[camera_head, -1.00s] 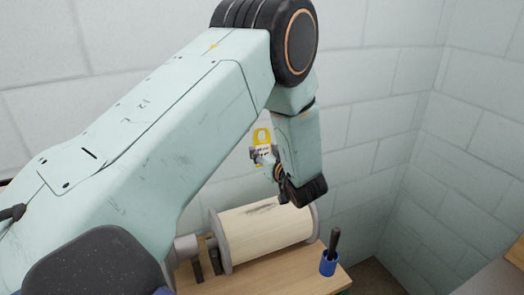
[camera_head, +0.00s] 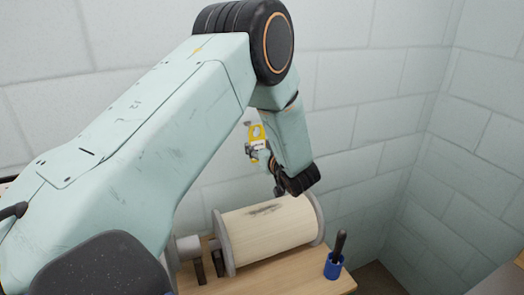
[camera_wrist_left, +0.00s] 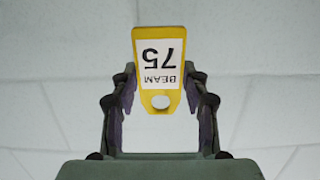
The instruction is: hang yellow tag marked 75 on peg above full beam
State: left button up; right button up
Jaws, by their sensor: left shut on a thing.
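The yellow tag (camera_head: 256,133) hangs in my left gripper (camera_head: 259,151), its holed end up, in front of the wall and above the full beam (camera_head: 268,236). In the left wrist view the tag (camera_wrist_left: 160,103) has a white label reading BEAM 75, upside down, with its round hole lowest in the picture. The fingers of my left gripper (camera_wrist_left: 160,92) are shut on the tag's sides. A small pale stub (camera_head: 247,123), perhaps the peg, shows beside the tag's top left; I cannot tell whether they touch. My right gripper is not in view.
The beam, wound with cream thread, lies on a wooden bench (camera_head: 290,277). The white block wall (camera_head: 370,100) is behind; the wall right of my arm is bare.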

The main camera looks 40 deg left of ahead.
pick_arm(q)
jog(key=shift+w+a, duration=0.3)
jog(key=shift+a, duration=0.05)
jog(key=shift+w+a+b, duration=0.1)
jog(key=shift+a+b, duration=0.25)
jog(key=shift+a, duration=0.05)
jog(key=shift+x, duration=0.85)
jog(key=shift+w+a+b, duration=0.35)
jog(key=shift+a+b, duration=0.1)
jog(key=shift+a+f, duration=0.25)
jog(key=shift+a, duration=0.15)
jog(key=shift+w+a+f, duration=0.2)
jog(key=shift+w+f, duration=0.05)
jog(key=shift+f, duration=0.05)
jog(key=shift+s+d+r, duration=0.1)
jog(key=shift+r, duration=0.05)
